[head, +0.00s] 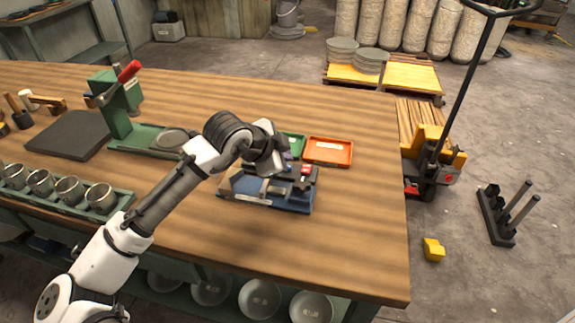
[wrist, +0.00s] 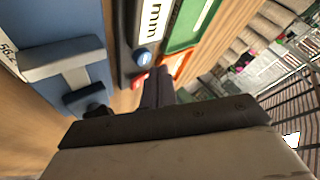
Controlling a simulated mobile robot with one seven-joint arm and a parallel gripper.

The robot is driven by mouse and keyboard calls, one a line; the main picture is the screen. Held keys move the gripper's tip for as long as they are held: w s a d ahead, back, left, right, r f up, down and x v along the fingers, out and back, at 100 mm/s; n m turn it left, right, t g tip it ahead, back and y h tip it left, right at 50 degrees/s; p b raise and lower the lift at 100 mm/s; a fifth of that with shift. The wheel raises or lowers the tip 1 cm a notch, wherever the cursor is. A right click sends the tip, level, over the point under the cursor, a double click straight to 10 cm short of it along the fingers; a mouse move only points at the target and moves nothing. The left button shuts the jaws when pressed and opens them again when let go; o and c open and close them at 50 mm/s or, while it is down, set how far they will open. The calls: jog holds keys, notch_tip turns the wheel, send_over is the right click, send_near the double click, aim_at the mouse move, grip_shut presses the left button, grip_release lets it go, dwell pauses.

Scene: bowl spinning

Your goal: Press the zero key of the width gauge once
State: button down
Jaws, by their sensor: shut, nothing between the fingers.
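The width gauge (head: 298,205) is a blue and grey device on the workbench, partly hidden behind my arm in the head view. In the wrist view its blue body (wrist: 75,20) and a metal jaw (wrist: 62,60) are at the left. A grey panel there carries a display marked "mm" (wrist: 152,22). A round blue key (wrist: 143,58) sits under the display, with a small red part (wrist: 140,80) just below it. I cannot read which is the zero key. My gripper (wrist: 156,82) is shut and empty, its tips close to these parts; contact cannot be told.
An orange tray (head: 328,151) and a green tray (head: 297,142) lie behind the gauge. A green press (head: 120,105) stands to the left, and a rack of metal bowls (head: 68,190) is at the front left. The bench (head: 360,215) is clear at right.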

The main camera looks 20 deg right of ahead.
jog(key=shift+f, duration=0.1)
jog(key=shift+f+b, duration=0.3)
jog(key=shift+b, duration=0.05)
jog(key=shift+f+b, duration=0.4)
jog(key=shift+f, duration=0.1)
dwell(0.5)
jog(key=shift+r, duration=0.1)
jog(key=shift+r+p, duration=0.65)
jog(key=shift+r, duration=0.15)
notch_tip(320, 180, up, 5)
jog(key=p, duration=0.3)
jog(key=shift+p, duration=0.35)
dwell(0.7)
